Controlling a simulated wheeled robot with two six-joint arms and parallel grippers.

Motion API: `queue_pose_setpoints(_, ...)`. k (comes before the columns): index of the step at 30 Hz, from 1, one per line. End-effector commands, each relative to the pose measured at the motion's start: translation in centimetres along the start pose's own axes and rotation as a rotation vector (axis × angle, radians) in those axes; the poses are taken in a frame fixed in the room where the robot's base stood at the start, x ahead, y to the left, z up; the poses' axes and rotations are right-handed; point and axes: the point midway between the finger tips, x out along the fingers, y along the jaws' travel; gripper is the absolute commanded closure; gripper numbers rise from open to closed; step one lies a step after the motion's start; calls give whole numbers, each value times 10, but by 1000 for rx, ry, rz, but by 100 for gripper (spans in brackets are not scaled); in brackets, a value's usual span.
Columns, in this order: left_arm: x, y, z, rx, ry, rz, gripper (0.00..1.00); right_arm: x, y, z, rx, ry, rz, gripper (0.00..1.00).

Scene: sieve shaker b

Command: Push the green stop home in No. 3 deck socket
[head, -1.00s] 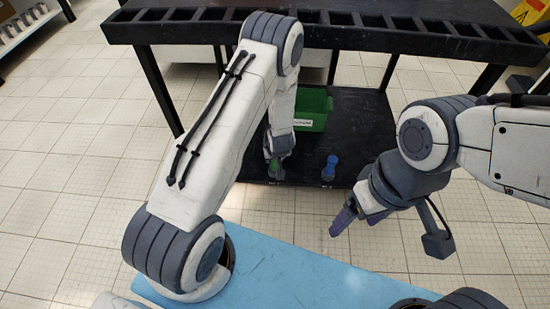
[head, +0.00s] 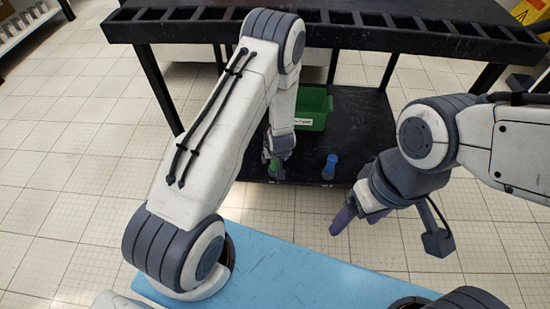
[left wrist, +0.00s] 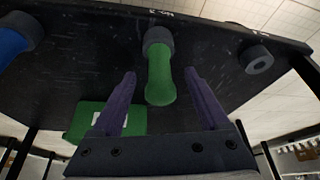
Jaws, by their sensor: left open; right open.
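The green stop (left wrist: 160,75) stands in a dark round socket collar near the edge of the black deck (left wrist: 215,35). How deep it sits cannot be told. In the left wrist view my left gripper (left wrist: 158,74) is open, with one purple finger on each side of the stop and gaps showing. The head view shows the green stop (head: 274,165) low beside my left gripper (head: 280,158), which partly hides it. My right gripper (head: 340,220) is open and empty, in front of the deck to the right.
A blue stop (head: 329,166) stands to the right of the green one on the deck. An empty socket (left wrist: 257,60) lies on the green stop's other side. A green bin (head: 313,108) stands behind. A black slotted frame (head: 330,30) spans above. The socket labels are unreadable.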

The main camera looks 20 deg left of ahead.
Motion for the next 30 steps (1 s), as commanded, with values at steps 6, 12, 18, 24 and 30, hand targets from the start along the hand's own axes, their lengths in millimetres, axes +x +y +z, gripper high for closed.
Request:
queue_pose_setpoints(6, -51, 1, -3, 2, 2, 2, 22, -28, -2, -2, 0, 0, 0, 22)
queue_pose_setpoints(12, -81, 1, -2, 2, 1, 1, 22, -41, -3, -2, 0, 0, 0, 22)
queue_pose_setpoints(18, -90, 1, -1, 1, 1, 1, 22, -44, -3, -2, 0, 0, 0, 22)
queue_pose_setpoints(24, -89, 0, -1, 1, 1, 1, 22, -43, -3, -2, 0, 0, 0, 22)
queue_pose_setpoints(30, -89, 0, -1, 1, 1, 1, 22, -43, -3, -2, 0, 0, 0, 22)
